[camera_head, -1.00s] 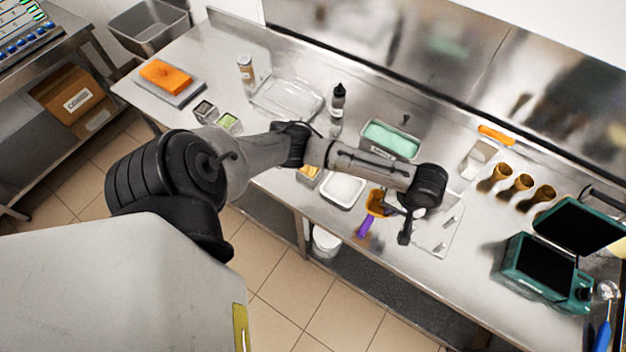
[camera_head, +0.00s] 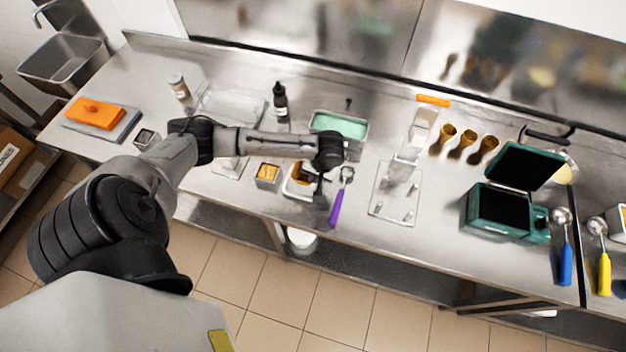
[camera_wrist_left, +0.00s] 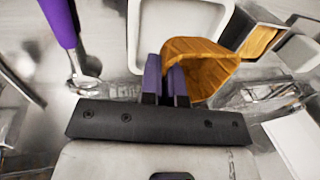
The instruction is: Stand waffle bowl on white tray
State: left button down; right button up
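The waffle bowl (camera_wrist_left: 205,62) is golden brown and tilted, with its wall between the purple fingertips of my left gripper (camera_wrist_left: 165,82) in the left wrist view. In the head view my left gripper (camera_head: 320,192) hangs over the white tray's right side, and the waffle bowl (camera_head: 303,173) shows partly behind it. The white tray (camera_head: 289,189) is small and shallow, near the front edge of the counter. The tray also shows just beyond the bowl in the left wrist view (camera_wrist_left: 134,45). I cannot tell whether the bowl touches the tray. My right gripper is out of view.
A purple-handled scoop (camera_head: 337,207) lies close right of the tray. A small container of yellow-orange pieces (camera_head: 266,176) stands to its left. A teal-filled pan (camera_head: 340,126) is behind. A clear stand (camera_head: 380,205) and teal machine (camera_head: 497,208) are farther right.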

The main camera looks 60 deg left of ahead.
aim_at(313, 186)
pick_arm(q)
jog(key=shift+a+f, duration=0.25)
jog(key=shift+a, duration=0.05)
jog(key=shift+w+d+x, duration=0.15)
jog(key=shift+x, duration=0.8)
jog(key=shift+w+d+x, duration=0.15)
jog(key=shift+d+x, duration=0.05)
jog(key=shift+x, duration=0.75)
jog(key=shift+s+f, duration=0.1)
jog(key=shift+f, duration=0.05)
jog(key=c, duration=1.6)
grip_release()
jog(key=shift+f, duration=0.1)
